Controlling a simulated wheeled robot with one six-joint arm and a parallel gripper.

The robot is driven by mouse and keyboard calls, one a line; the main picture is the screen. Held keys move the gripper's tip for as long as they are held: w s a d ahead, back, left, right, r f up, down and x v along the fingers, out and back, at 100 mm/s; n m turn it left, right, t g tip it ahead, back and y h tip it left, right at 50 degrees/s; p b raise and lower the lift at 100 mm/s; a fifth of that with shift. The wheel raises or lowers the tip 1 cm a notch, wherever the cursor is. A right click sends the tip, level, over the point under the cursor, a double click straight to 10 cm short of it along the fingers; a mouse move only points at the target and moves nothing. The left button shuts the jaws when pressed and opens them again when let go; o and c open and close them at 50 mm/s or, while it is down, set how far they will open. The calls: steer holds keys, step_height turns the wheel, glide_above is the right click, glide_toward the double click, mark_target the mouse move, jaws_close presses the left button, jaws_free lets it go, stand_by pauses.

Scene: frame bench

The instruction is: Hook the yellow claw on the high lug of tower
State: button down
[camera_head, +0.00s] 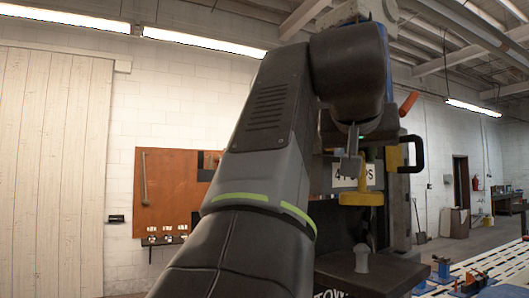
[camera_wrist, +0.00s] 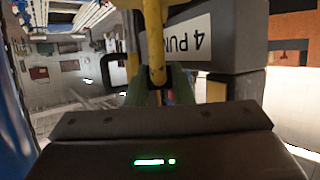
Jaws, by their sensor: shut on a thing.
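The yellow claw (camera_head: 362,197) hangs below my gripper (camera_head: 355,158) in the head view, with a wide yellow foot at its lower end. In the wrist view its yellow shaft (camera_wrist: 154,40) runs between the fingers of my gripper (camera_wrist: 158,82), which is shut on it. The dark tower (camera_head: 342,272) stands behind and below, with lettering on its front that is partly cut off. A white label starting with "4 P" (camera_wrist: 189,38) shows beside the claw. My arm covers much of the tower. I cannot make out the high lug, nor whether the claw touches anything.
A black loop handle (camera_head: 415,153) and a yellow block (camera_head: 395,158) sit just right of the claw. A grey rounded peg (camera_head: 361,258) stands below it. An orange-brown board (camera_head: 165,185) hangs on the left wall. A pale slotted table (camera_head: 480,265) lies at the right.

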steer(key=shift+f+b, duration=3.5)
steer(key=shift+f, duration=1.2)
steer(key=c, duration=1.2)
jaws_free()
steer(key=shift+f, duration=0.1)
